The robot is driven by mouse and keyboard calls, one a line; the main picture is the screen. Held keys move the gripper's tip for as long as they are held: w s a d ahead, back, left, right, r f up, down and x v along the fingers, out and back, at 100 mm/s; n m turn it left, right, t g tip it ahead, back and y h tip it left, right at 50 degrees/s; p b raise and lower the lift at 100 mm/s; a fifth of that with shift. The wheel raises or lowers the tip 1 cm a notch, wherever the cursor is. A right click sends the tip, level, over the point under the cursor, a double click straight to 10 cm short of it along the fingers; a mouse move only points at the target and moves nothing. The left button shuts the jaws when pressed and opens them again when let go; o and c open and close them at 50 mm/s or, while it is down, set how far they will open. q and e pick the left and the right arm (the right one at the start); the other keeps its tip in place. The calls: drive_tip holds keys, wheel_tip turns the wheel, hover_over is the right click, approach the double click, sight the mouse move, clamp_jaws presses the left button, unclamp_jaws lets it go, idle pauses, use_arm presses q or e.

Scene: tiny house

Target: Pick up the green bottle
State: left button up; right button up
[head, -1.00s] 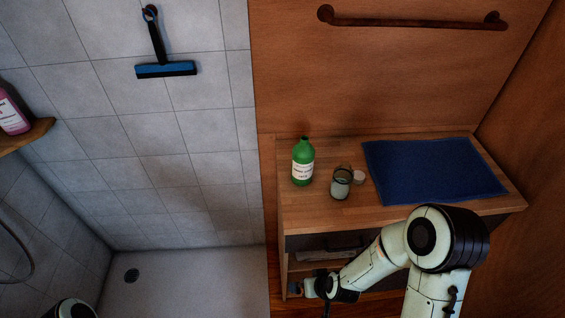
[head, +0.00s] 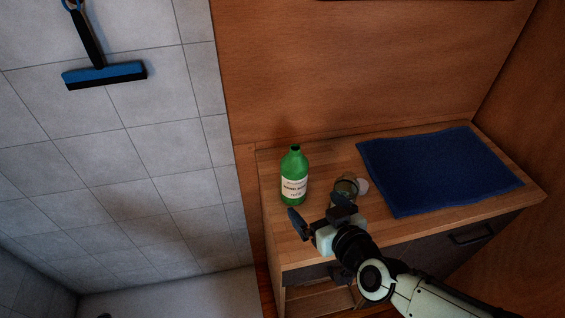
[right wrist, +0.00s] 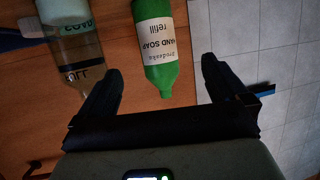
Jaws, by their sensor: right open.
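The green bottle (head: 294,176) has a white label and stands upright near the left end of the wooden cabinet top. My right gripper (head: 318,212) is open, in front of the bottle and slightly to its right. In the right wrist view the green bottle (right wrist: 157,45) appears upside down beyond and between the two open fingers (right wrist: 160,85). Its label reads hand soap refill. The fingers appear apart from it, with nothing between them. My left gripper is not in view.
A folded blue towel (head: 440,170) covers the right of the wooden cabinet top (head: 270,205). A tiled wall (head: 150,150) with a squeegee (head: 104,75) is left.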

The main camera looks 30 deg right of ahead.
sight(297, 187)
drive_tip(key=p+x, duration=0.5)
drive_tip(key=shift+r, duration=0.25)
drive_tip(key=x, duration=0.2)
drive_tip(key=shift+w+f, duration=0.2)
drive_tip(key=shift+w, duration=0.05)
drive_tip(key=shift+d+r+x, duration=0.1)
drive_tip(key=shift+d+x, duration=0.05)
drive_tip(key=shift+x, duration=0.85)
drive_tip(key=shift+d+r+x, duration=0.1)
drive_tip(key=shift+d+x, duration=0.05)
drive_tip(key=shift+x, duration=0.85)
drive_tip(key=shift+d+r+x, duration=0.1)
drive_tip(key=shift+x, duration=0.9)
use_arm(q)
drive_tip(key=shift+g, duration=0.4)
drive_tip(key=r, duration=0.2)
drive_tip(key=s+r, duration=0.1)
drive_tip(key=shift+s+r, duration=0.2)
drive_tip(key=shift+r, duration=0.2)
use_arm(e)
drive_tip(key=shift+w, duration=0.1)
drive_tip(key=c, duration=1.4)
drive_tip(key=shift+r, duration=0.2)
